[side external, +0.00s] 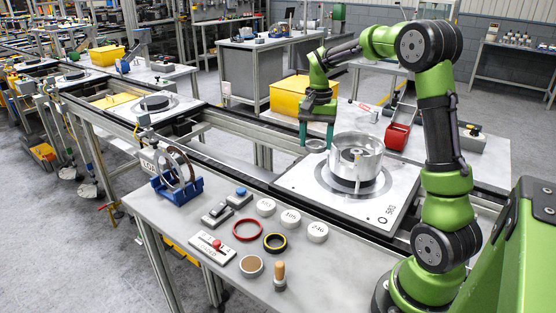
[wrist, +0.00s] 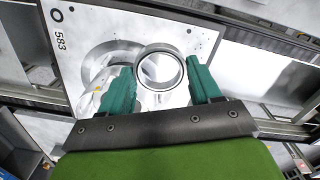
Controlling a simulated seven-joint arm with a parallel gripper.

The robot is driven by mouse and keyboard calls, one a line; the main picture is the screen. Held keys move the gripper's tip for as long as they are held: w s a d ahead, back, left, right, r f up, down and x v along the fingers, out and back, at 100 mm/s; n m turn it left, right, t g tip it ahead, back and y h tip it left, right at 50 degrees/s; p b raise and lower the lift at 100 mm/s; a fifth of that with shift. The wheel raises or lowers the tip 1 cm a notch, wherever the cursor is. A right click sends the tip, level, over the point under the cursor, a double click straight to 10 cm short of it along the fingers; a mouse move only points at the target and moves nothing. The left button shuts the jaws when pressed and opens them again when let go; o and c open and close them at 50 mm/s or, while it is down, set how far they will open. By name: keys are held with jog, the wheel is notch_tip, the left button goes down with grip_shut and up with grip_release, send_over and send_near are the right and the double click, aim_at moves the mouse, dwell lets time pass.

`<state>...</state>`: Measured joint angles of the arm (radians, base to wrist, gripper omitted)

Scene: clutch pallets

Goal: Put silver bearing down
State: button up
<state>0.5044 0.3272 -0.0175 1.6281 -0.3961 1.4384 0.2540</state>
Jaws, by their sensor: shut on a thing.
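The silver bearing (wrist: 160,70) is a shiny ring between the two green fingertips of my gripper (wrist: 160,82) in the wrist view. In the side external view my gripper (side external: 317,142) points down and is shut on the bearing (side external: 315,146), over the far left part of the white pallet (side external: 300,184). The gap between bearing and pallet is hard to judge. A silver cylindrical housing (side external: 367,171) stands on the pallet's dark ring, to the right of my gripper. In the wrist view the housing (wrist: 99,61) is partly hidden by the left finger.
A red bin (side external: 397,136) and yellow bin (side external: 290,97) stand behind the pallet.

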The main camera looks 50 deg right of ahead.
jog(key=w+a+n, duration=0.1)
jog(key=a+n, duration=0.9)
jog(key=a, duration=0.2)
jog(key=n, duration=0.9)
send_over(296, 257)
notch_tip(296, 257, down, 9)
notch_tip(296, 257, down, 8)
jog(key=shift+f, duration=0.25)
jog(key=shift+f, duration=0.1)
jog(key=o, duration=1.1)
